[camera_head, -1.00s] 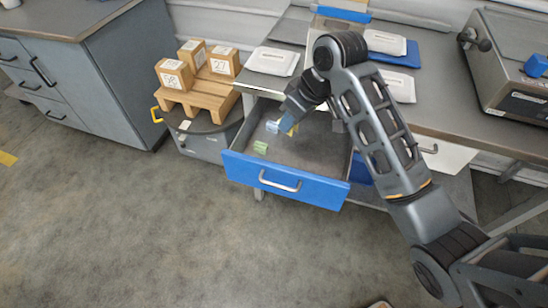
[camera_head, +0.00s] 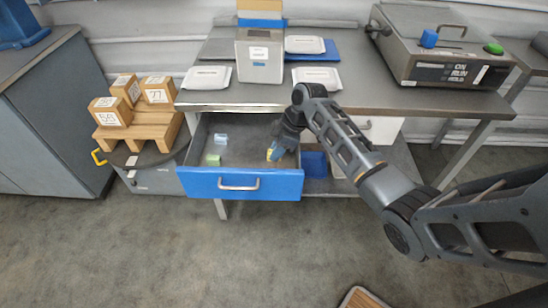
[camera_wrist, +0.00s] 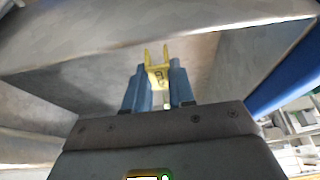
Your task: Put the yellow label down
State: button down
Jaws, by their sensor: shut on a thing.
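The yellow label (camera_wrist: 158,76) is held between the two blue fingers of my gripper (camera_wrist: 159,88), with its two prongs pointing away from the wrist and dark marking on its face. In the head view my gripper (camera_head: 278,152) is inside the open blue-fronted drawer (camera_head: 245,186), toward its right side, and a bit of the yellow label (camera_head: 270,154) shows there. I cannot tell whether the label touches the drawer floor. A green label (camera_head: 213,160) and a pale blue label (camera_head: 221,139) lie in the drawer's left part.
The grey bench top (camera_head: 345,98) overhangs the drawer and carries white packets, a grey box (camera_head: 260,58) and a machine (camera_head: 440,55). A wooden pallet (camera_head: 140,135) with numbered boxes stands at left. A blue bin (camera_head: 315,165) is right of the drawer.

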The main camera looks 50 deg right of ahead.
jog(key=shift+f, duration=1.95)
jog(key=shift+f, duration=0.1)
jog(key=c, duration=1)
grip_release()
jog(key=shift+o, duration=0.2)
jog(key=shift+r, duration=0.25)
jog(key=v, duration=1.1)
jog(key=shift+s+r, duration=0.2)
jog(key=shift+r, duration=0.15)
jog(key=shift+d, duration=0.15)
